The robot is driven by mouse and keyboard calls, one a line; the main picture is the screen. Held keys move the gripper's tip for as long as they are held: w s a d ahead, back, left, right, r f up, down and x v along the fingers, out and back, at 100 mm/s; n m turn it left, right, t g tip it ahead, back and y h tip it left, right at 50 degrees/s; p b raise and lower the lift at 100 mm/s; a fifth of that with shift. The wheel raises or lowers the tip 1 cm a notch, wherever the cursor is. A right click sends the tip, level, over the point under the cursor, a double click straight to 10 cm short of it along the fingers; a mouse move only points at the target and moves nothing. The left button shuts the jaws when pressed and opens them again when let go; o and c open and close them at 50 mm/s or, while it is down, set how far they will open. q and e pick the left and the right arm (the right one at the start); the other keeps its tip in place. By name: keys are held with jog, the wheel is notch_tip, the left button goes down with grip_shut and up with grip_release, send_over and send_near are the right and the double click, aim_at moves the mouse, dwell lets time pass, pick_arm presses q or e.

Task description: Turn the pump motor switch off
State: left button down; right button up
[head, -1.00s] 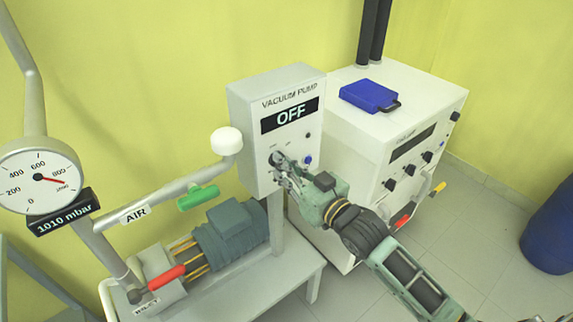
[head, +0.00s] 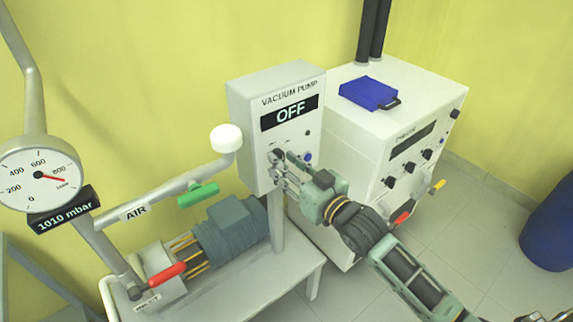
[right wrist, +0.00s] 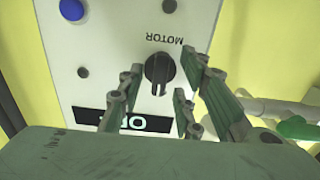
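The vacuum pump control box (head: 247,135) is a grey panel whose display (head: 290,112) reads OFF. Its black motor switch (right wrist: 160,68) shows in the right wrist view, below the upside-down word MOTOR. In the head view the switch is partly hidden by the fingers. My right gripper (head: 283,167) is at the front of the box. In the right wrist view, its fingers (right wrist: 160,87) are spread, one on each side of the switch, with visible gaps between them and the knob. My left gripper is not in view.
A blue button (right wrist: 72,9) sits near the switch on the panel. A white cabinet (head: 345,190) with knobs and a blue item (head: 368,93) on top stands to the right. The pump motor (head: 230,230), green-handled valve (head: 198,195) and pressure gauge (head: 38,178) are on the left.

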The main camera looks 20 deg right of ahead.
jog(key=v, duration=1.2)
dwell(0.3)
